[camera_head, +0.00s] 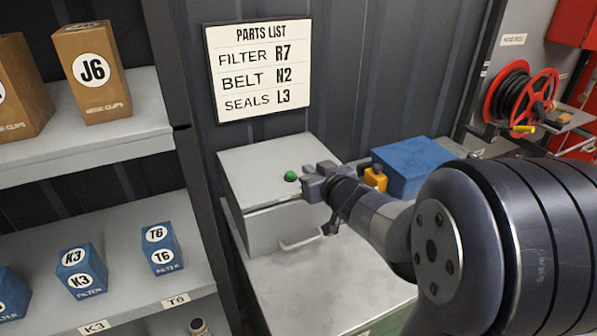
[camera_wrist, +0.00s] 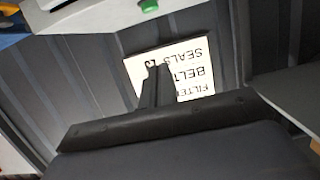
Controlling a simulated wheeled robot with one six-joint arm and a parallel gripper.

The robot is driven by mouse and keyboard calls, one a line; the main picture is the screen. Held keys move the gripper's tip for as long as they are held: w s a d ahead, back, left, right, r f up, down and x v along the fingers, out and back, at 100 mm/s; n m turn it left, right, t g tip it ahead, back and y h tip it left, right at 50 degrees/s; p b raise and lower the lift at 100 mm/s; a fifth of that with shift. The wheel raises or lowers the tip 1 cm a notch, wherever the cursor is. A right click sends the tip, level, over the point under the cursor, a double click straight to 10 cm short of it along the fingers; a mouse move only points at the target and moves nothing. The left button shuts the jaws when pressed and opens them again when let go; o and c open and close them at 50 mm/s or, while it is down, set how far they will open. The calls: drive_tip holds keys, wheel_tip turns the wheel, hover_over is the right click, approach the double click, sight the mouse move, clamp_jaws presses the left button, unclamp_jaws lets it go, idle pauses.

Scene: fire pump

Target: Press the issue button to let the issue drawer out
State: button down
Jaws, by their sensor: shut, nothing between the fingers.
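The green issue button (camera_head: 291,176) stands up on the top of a grey metal box (camera_head: 255,170). The front of the box has a light bar handle (camera_head: 301,242) low down, and the drawer front looks closed against the box. My gripper (camera_head: 306,186) is shut and empty, just right of the button over the box top; whether it touches the button I cannot tell. In the wrist view the button (camera_wrist: 149,6) shows at the top edge, with the shut dark fingers (camera_wrist: 155,72) below it in the picture.
A parts list sign (camera_head: 260,68) hangs on the wall behind the box. A shelf (camera_head: 90,150) with labelled boxes stands at left. A blue box (camera_head: 412,165) and a small orange item (camera_head: 375,179) are right of my gripper. A hose reel (camera_head: 520,98) is far right.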

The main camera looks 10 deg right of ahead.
hover_over(295, 184)
wheel_tip(295, 184, down, 2)
drive_tip(key=shift+w+a+f, duration=0.1)
drive_tip(key=shift+w+f, duration=0.05)
drive_tip(key=shift+f, duration=0.1)
wheel_tip(295, 184, down, 3)
drive_tip(key=shift+r, duration=0.2)
drive_tip(key=shift+f, duration=0.65)
